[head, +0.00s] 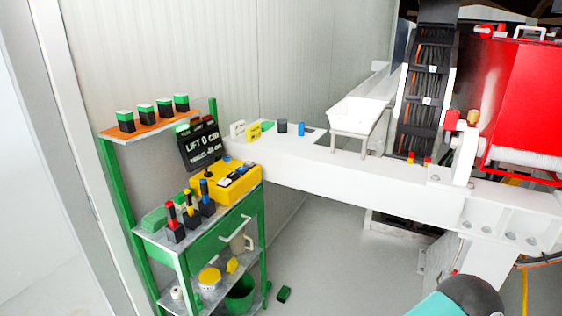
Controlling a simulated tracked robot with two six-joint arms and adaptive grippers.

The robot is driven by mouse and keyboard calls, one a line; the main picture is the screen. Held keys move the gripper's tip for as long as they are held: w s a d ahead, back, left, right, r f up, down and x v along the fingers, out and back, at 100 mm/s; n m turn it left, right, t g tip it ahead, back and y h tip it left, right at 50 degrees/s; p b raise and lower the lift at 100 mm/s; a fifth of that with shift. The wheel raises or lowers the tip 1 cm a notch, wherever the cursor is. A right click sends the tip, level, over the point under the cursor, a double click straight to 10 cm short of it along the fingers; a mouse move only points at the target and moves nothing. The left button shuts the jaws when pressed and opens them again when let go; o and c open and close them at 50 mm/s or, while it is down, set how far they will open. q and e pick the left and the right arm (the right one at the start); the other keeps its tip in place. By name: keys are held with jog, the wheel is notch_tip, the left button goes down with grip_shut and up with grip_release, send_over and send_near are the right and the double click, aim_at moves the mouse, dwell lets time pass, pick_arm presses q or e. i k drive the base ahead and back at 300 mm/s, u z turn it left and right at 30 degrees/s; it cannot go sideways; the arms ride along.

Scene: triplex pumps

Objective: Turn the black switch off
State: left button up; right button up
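A yellow control box (232,193) sits on the top of the green cart, at its back right. Small dark and pale controls (238,172) show on its upper face, with a blue one and a small upright stick (207,173) at its left. They are too small for me to tell which is the black switch or how it is set. A black display (202,145) with white text stands behind the box. Neither of my grippers is in view. A teal and dark rounded part, likely of my arm, shows at the bottom right, well away from the box.
The green cart (205,243) holds upright tools (190,212) in black blocks in front of the yellow box. An orange-topped shelf (143,131) with several green-topped blocks stands above. A white beam (330,172) runs right toward red machinery (520,90). Grey floor (345,260) is mostly clear.

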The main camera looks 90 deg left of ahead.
aim_at(208, 174)
jog(key=i, duration=1.2)
jog(key=z, duration=1.2)
jog(key=i, duration=0.2)
jog(key=u, duration=3.7)
jog(key=i, duration=0.2)
jog(key=u, duration=2.3)
jog(key=i, duration=1)
jog(key=z, duration=0.5)
